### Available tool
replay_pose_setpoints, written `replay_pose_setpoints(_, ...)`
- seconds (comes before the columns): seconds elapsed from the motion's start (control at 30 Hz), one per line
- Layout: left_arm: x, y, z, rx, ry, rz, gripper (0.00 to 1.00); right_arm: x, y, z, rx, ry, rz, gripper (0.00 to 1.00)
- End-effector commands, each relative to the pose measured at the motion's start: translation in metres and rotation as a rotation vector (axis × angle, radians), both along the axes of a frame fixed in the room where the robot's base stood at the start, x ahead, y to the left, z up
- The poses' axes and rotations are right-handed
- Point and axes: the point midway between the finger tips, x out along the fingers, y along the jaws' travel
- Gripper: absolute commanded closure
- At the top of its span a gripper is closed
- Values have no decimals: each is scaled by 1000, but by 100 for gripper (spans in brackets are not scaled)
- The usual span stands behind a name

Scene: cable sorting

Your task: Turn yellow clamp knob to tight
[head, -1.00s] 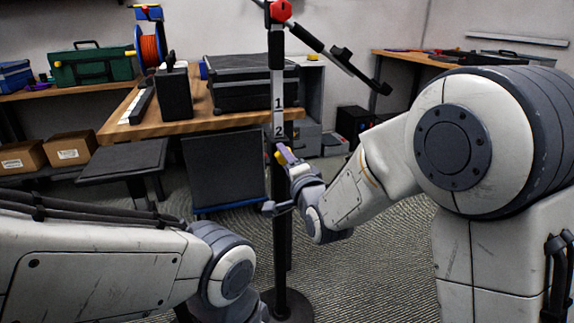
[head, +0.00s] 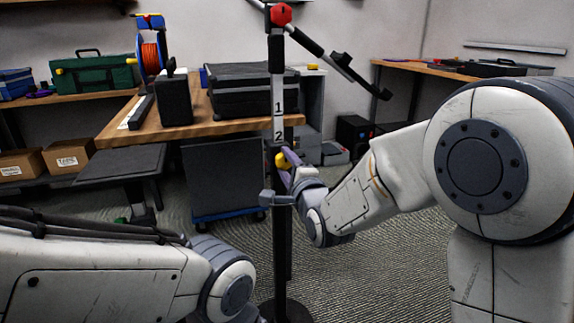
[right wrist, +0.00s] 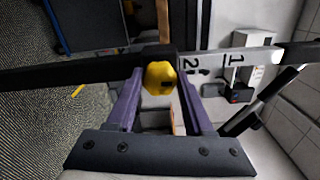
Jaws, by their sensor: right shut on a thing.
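The yellow clamp knob (head: 281,160) sits on a black upright stand (head: 279,240), just below the white label strip marked 1 and 2 (head: 279,118). My right gripper (head: 287,158) reaches it from the right and is shut on it. In the right wrist view the knob (right wrist: 159,77) lies between the two purple fingers, in front of the dark pole. The knob's tight or loose setting cannot be read. My left arm crosses the lower left of the head view, and its gripper is out of view.
A red knob (head: 281,14) and a slanted black boom (head: 335,65) top the stand. Behind are a wooden workbench (head: 190,128) with a black case (head: 238,88) and an orange cable reel (head: 150,57). Cardboard boxes (head: 69,156) are at the left. Carpet is open right of the stand.

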Motion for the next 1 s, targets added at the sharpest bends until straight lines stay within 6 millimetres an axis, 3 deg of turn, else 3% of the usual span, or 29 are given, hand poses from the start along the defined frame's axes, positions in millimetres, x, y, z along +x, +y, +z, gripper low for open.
replay_pose_setpoints(0.23,0,0,0,0,0,0,30,0,-2,-1,3,3,-5,100)
replay_pose_setpoints(0.27,0,0,0,0,0,0,30,0,-2,-1,3,3,-5,37)
replay_pose_setpoints(0.3,0,0,0,0,0,0,30,0,-2,-1,2,3,-5,22)
replay_pose_setpoints(0.33,0,0,0,0,0,0,30,0,-1,-1,2,3,-4,18)
replay_pose_setpoints(0.73,0,0,2,0,0,0,30,-6,-2,1,0,1,-1,18)
replay_pose_setpoints(0.87,0,0,6,0,0,0,30,-24,-8,2,0,1,-1,18)
replay_pose_setpoints(1.0,0,0,12,0,0,0,30,-56,-18,2,-1,2,-1,18)
